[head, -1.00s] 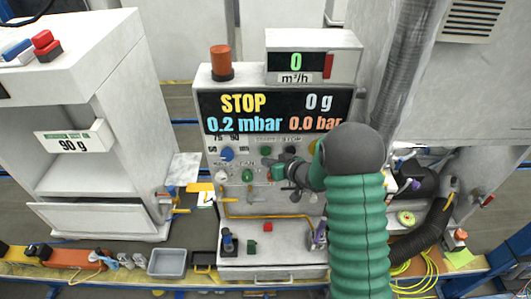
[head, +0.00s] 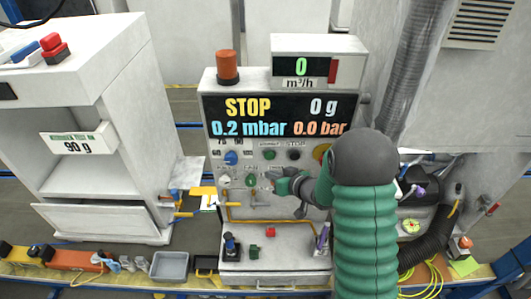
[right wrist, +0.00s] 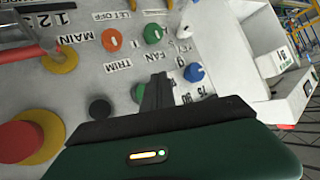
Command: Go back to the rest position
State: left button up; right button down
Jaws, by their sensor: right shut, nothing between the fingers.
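My right arm (head: 365,235), with a green ribbed sleeve and dark elbow, comes up from the lower right in the head view. My right gripper (head: 266,180) is in front of the lower knobs of the control panel (head: 212,150). In the right wrist view the dark fingers (right wrist: 157,92) are together, with nothing held. They are over the panel face near a green knob and the blue knob (right wrist: 194,72); whether they touch it I cannot tell. My left gripper is not in view.
The panel's display (head: 275,117) reads STOP, 0 g, 0.2 mbar and 0.0 bar. An orange lamp (head: 228,66) stands on top. A white cabinet (head: 85,110) is at left. A grey tray (head: 169,266) and tools lie along the front bench. A black hose (head: 430,240) is at right.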

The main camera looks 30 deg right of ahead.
jog(key=s+a+f+g+h+b, duration=0.2)
jog(key=s+a+f+g+b, duration=0.25)
jog(key=f+b, duration=0.4)
jog(key=s+a+f+g+b, duration=0.2)
jog(key=s+a+f, duration=0.1)
jog(key=s+a, duration=0.3)
jog(key=s+a+f+n+g+b, duration=0.1)
jog(key=s+a+f+g+b, duration=0.2)
jog(key=s+a, duration=0.3)
jog(key=shift+s+f+y+b, duration=0.3)
jog(key=shift+s+f+y, duration=0.1)
jog(key=shift+s, duration=2.3)
jog(key=shift+d, duration=0.2)
